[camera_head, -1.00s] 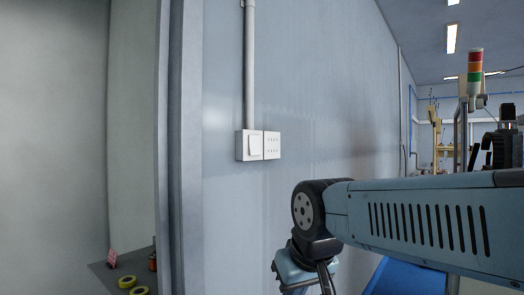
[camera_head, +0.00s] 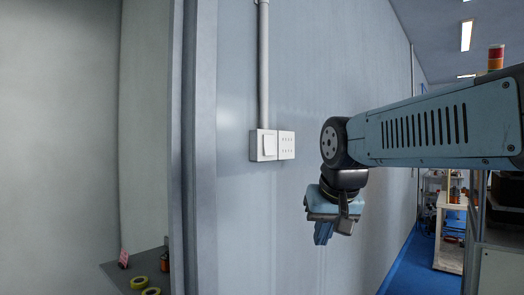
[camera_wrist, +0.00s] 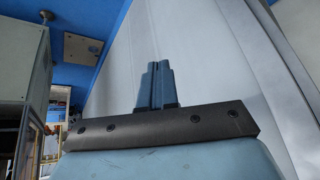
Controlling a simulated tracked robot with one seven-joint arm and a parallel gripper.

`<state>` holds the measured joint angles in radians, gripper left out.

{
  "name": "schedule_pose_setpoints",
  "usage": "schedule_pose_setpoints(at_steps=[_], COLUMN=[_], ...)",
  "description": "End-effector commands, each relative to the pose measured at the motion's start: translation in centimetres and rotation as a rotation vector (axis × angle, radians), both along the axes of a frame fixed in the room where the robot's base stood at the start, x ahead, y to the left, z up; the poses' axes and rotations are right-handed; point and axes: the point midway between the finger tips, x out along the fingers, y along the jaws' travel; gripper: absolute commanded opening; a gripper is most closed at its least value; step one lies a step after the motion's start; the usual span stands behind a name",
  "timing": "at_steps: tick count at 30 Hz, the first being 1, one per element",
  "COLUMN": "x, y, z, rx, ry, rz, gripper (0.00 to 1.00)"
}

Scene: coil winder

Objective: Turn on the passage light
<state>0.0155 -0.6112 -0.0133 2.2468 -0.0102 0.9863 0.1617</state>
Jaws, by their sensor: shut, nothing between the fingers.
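A white light switch (camera_head: 269,145) with one wide rocker is mounted on the blue-grey wall, at the foot of a vertical conduit, in the head view. A socket plate (camera_head: 287,145) with small holes adjoins its right side. My gripper (camera_head: 322,240) points down, below and to the right of the switch, apart from it. In the wrist view my gripper (camera_wrist: 157,66) shows its two blue fingers together, with nothing between them. The switch does not show in the wrist view. I cannot tell the rocker's position.
A door frame edge (camera_head: 190,150) stands left of the switch. Beyond it a shelf (camera_head: 122,280) holds tape rolls (camera_head: 139,283). A wooden-topped stand (camera_head: 450,235) and blue floor (camera_head: 408,265) lie at the right. The wall around the switch is clear.

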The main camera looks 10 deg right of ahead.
Motion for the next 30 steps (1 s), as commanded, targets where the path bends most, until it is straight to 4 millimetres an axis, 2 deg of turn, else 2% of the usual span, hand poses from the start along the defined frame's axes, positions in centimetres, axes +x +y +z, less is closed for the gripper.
schedule_pose_setpoints(at_steps=[1, 6, 12, 15, 21, 30], x=[2.0, 7.9, 14.4, 17.0, 20.1, 20.8], y=[0.1, 0.2, 0.4, 0.3, 0.2, 0.1], z=[2.5, 10.0, 17.6, 20.5, 23.9, 24.7], rx=[0.019, 0.1, 0.207, 0.256, 0.321, 0.34], ry=[-0.009, -0.036, -0.07, -0.085, -0.101, -0.106], rz=[-0.041, -0.192, -0.364, -0.437, -0.529, -0.556], gripper=[0.0, 0.0, 0.0, 0.0, 0.0, 0.0])
